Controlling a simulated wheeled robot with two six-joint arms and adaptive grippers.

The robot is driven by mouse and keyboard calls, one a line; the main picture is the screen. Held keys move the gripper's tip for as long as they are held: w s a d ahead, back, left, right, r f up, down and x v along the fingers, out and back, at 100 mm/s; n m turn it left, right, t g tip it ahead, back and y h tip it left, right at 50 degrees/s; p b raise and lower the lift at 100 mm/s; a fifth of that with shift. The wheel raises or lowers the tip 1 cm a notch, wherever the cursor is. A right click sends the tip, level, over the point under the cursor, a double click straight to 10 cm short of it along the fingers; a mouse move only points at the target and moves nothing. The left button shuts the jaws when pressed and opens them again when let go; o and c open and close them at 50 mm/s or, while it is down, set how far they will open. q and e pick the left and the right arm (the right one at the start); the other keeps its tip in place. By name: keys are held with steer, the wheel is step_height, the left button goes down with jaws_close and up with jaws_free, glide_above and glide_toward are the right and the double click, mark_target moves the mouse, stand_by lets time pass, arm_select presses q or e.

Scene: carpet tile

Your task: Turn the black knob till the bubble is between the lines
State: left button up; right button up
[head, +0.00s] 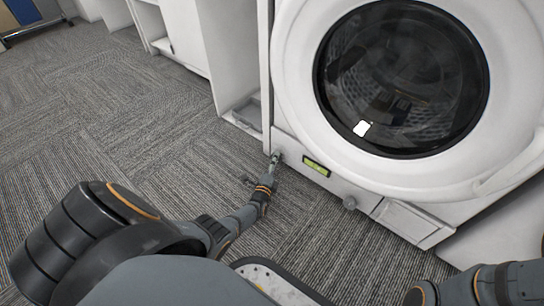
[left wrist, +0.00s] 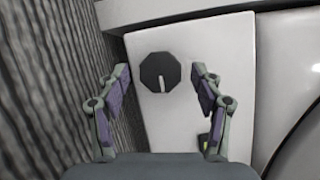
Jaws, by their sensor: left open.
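The black knob (left wrist: 158,85) is faceted, with a pale pointer line running from its centre towards the lower edge. It sits on the white lower panel of the washing machine. My left gripper (left wrist: 160,71) is open, with one finger on each side of the knob in the left wrist view; I see no contact. In the head view my left gripper (head: 275,158) is at the panel's left end and hides the knob. The yellow-green level vial (head: 316,166) is right of it; its bubble and lines are too small to read. My right gripper is not in view.
The washing machine's round door (head: 300,95) bulges out above the panel. White cabinets (head: 232,60) stand to the left. Carpet (head: 120,130) is clear at left.

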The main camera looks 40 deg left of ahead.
arm_select(q)
steer(key=v, duration=0.6)
steer(key=shift+s, duration=0.2)
steer(key=shift+r, duration=0.1)
